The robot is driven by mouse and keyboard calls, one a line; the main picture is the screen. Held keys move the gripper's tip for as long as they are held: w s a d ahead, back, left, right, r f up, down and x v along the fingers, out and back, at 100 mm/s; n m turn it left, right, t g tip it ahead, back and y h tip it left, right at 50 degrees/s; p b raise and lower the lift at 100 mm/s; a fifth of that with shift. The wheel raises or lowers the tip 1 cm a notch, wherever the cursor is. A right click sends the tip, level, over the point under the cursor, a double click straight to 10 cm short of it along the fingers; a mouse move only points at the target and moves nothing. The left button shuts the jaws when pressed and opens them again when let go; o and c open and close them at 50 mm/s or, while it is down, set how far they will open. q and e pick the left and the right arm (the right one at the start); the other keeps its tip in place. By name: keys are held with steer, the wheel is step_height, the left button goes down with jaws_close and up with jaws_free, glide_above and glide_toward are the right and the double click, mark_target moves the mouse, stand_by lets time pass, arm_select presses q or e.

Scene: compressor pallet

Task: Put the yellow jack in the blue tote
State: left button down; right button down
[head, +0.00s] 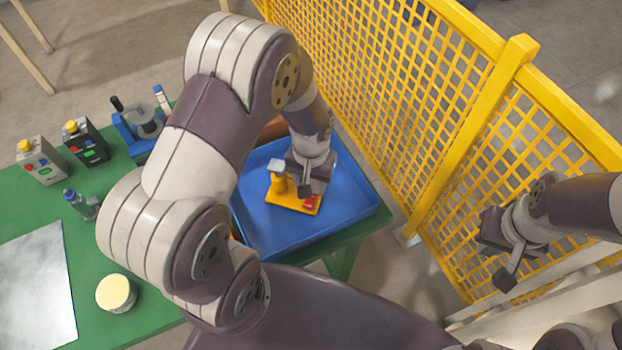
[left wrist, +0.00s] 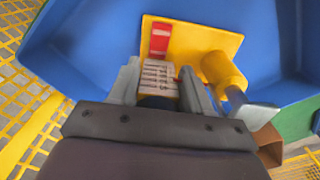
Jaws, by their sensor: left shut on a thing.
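The yellow jack (head: 285,197) has a flat yellow plate, an upright yellow cylinder and a red part. It is within the outline of the blue tote (head: 268,240), a shallow open tray. I cannot tell whether it touches the tote floor. My left gripper (head: 303,187) is shut on the jack. In the left wrist view its fingers (left wrist: 160,90) close around a grey ribbed part, beside the jack's yellow cylinder (left wrist: 222,70), with the blue tote (left wrist: 90,40) behind. My right gripper (head: 497,262) hangs empty at the right, before the fence; its finger gap is unclear.
The tote sits on the green table (head: 160,290). Left of it are a blue device (head: 140,125), two control boxes (head: 85,142), a small bottle (head: 82,204), a round cream-topped tub (head: 116,293) and a grey sheet (head: 38,290). A yellow mesh fence (head: 440,110) stands close behind the tote.

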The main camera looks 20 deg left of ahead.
arm_select(q)
steer(key=shift+s+f, duration=0.1)
steer(key=shift+c, duration=2.4)
jaws_free()
step_height(320, 180, up, 12)
steer(key=shift+f, duration=0.1)
steer(key=shift+m+t, duration=0.5)
steer(key=shift+t, duration=0.2)
steer(key=s, duration=0.4)
steer(key=s+a, duration=0.1)
steer(key=s, duration=0.1)
steer(key=shift+w, duration=0.1)
